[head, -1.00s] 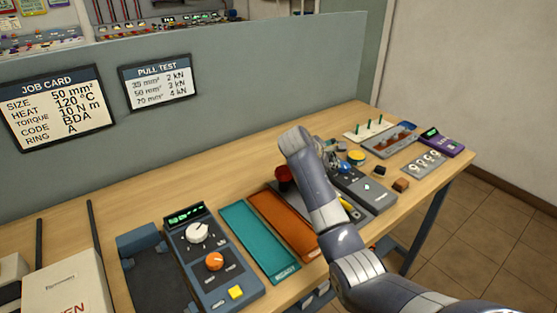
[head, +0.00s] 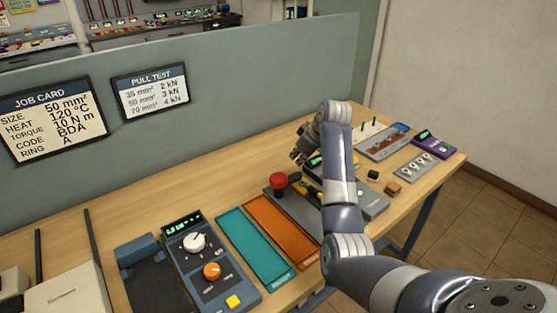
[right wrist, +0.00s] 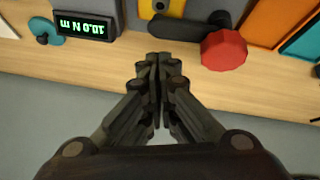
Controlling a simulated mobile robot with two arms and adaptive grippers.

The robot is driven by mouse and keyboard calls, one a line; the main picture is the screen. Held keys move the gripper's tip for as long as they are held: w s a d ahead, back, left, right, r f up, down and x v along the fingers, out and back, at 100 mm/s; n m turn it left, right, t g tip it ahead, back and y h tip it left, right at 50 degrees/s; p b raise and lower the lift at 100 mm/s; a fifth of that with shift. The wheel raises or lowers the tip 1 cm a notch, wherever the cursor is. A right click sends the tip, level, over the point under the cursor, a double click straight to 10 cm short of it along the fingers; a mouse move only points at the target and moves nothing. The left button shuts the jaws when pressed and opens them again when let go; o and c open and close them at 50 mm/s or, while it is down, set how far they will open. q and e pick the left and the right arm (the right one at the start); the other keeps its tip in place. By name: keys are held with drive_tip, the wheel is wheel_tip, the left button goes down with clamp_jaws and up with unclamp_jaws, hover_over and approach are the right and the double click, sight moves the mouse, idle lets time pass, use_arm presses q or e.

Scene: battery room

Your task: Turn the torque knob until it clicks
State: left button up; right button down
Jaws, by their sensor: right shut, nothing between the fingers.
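The torque display (right wrist: 86,25) shows upside down in the right wrist view and reads 10.0 N m. Its green digits also show beside my arm in the head view (head: 316,161). A round teal part (right wrist: 44,28), possibly the torque knob, sits beside the display in the wrist view; my arm covers that area in the head view. My right gripper (right wrist: 157,62) is shut and empty, above the bench and apart from the display and teal part. It also shows in the head view (head: 299,153), at the far side of the bench. My left gripper is out of view.
A blue panel (head: 246,286) with white and orange knobs stands at the front left, beside teal (head: 253,245) and orange (head: 281,231) trays. The job card (head: 52,117) lists torque 10 N m.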

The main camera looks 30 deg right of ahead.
drive_tip(key=shift+m+t+y, duration=0.5)
drive_tip(key=shift+m+y, duration=0.1)
drive_tip(key=shift+y, duration=0.2)
drive_tip(key=w+f, duration=0.1)
drive_tip(key=w, duration=0.1)
drive_tip(key=w+a+f+p, duration=0.1)
drive_tip(key=w+f, duration=0.1)
drive_tip(key=w+a+f, duration=0.1)
drive_tip(key=w+f, duration=0.1)
drive_tip(key=w, duration=0.1)
drive_tip(key=shift+w+a+f+p, duration=0.1)
drive_tip(key=shift+a+f+p, duration=0.05)
drive_tip(key=shift+a+p, duration=0.15)
drive_tip(key=shift+d+f+p, duration=0.1)
drive_tip(key=shift+p, duration=0.25)
drive_tip(key=s, duration=0.1)
drive_tip(key=s+p, duration=0.1)
drive_tip(key=s, duration=0.1)
drive_tip(key=shift+d, duration=0.25)
drive_tip(key=shift+s+d+f+p, duration=0.1)
drive_tip(key=shift+s+p, duration=0.25)
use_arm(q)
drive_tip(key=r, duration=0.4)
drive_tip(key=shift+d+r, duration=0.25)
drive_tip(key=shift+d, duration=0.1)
